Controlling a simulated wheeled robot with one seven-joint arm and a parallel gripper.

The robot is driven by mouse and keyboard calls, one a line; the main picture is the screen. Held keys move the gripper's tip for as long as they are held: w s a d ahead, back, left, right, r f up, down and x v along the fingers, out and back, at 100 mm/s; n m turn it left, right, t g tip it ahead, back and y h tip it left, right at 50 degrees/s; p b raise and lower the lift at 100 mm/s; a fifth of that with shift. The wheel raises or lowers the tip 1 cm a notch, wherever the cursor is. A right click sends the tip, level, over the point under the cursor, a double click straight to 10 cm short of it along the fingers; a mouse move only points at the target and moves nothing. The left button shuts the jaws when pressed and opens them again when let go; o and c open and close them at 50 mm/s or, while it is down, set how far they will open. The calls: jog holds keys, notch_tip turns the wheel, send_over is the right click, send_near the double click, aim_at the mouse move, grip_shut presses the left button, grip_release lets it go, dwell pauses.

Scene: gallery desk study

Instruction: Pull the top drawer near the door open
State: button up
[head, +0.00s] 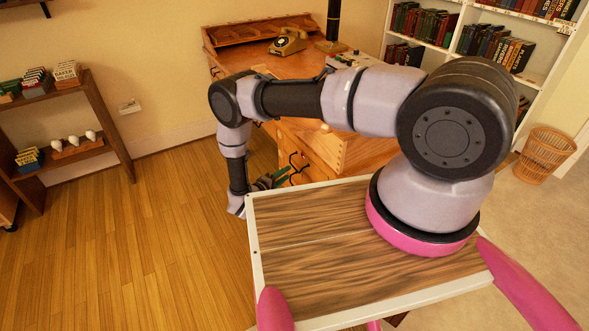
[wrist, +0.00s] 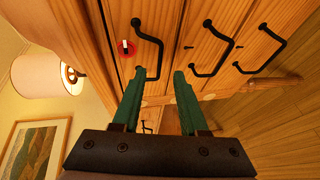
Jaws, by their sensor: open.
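The wooden desk (head: 300,66) has a stack of drawers on the side facing my gripper. The wrist view is turned, with the desk's upper side to the left. The top drawer (wrist: 120,70) there has a red-ringed keyhole and a black bar handle (wrist: 161,55). My gripper (wrist: 161,74) is open, its two green fingers pointing at the drawer front. The top handle's near end lies by the left fingertip, and its bar reaches toward the gap; I cannot tell whether they touch. The drawer looks closed. In the head view the gripper (head: 270,180) is beside the desk, partly hidden.
Lower drawers have similar black handles (wrist: 215,62). The desk carries a telephone (head: 288,42). A shelf unit (head: 95,120) stands left, and a wicker basket (head: 545,156) stands right. Wooden floor (head: 140,240) left of my base is clear.

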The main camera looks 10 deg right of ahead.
aim_at(294, 167)
jog(key=x, duration=0.6)
jog(key=shift+w+d, duration=0.15)
jog(key=shift+d, duration=0.05)
grip_shut()
dwell(1.2)
